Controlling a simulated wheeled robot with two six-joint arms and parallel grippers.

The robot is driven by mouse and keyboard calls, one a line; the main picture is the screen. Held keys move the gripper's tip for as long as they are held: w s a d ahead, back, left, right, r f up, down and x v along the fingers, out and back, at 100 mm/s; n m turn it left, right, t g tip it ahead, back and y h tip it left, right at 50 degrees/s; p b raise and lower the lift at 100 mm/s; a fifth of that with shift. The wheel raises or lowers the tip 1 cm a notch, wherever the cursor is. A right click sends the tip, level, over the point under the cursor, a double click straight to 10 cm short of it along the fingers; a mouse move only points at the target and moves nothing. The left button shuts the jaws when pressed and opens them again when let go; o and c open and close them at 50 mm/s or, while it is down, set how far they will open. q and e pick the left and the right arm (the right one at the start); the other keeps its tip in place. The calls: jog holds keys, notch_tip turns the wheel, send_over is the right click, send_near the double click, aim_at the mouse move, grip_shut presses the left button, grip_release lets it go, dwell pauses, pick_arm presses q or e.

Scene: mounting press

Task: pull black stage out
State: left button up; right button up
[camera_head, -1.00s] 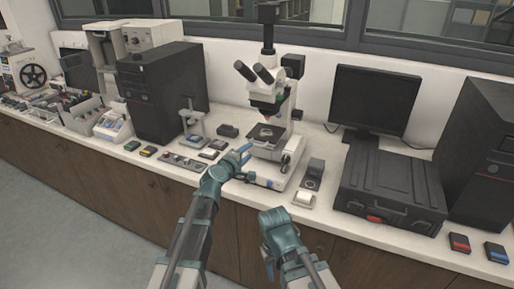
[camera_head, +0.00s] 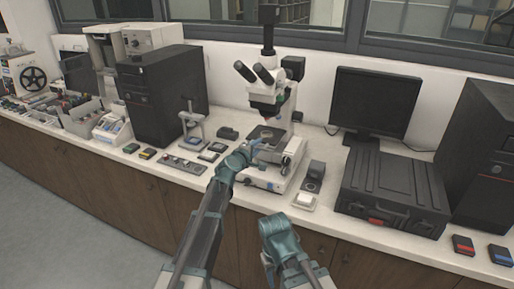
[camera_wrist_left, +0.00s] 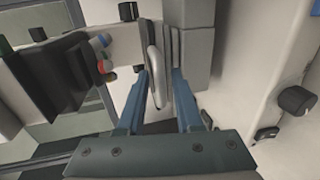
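The black stage (camera_head: 256,131) is a dark flat plate under the objectives of the white microscope (camera_head: 266,92), with a round fitting on top. My left gripper (camera_head: 259,148) is at the front of the stage, above the microscope's base. In the left wrist view, the blue fingers of my left gripper (camera_wrist_left: 160,88) stand apart on either side of a grey loop handle (camera_wrist_left: 155,72). A gap shows beside the handle, so the gripper looks open around it. My right gripper hangs low in front of the bench; its fingers are hidden behind its teal wrist.
A small dark device (camera_head: 314,174) and a white-topped box (camera_head: 304,200) stand right of the microscope. A black case (camera_head: 392,190) and a monitor (camera_head: 371,101) are farther right. Small boxes and a black tower (camera_head: 162,91) stand to the left. The bench front edge lies below my left arm.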

pick_arm(q)
grip_shut()
dwell(1.2)
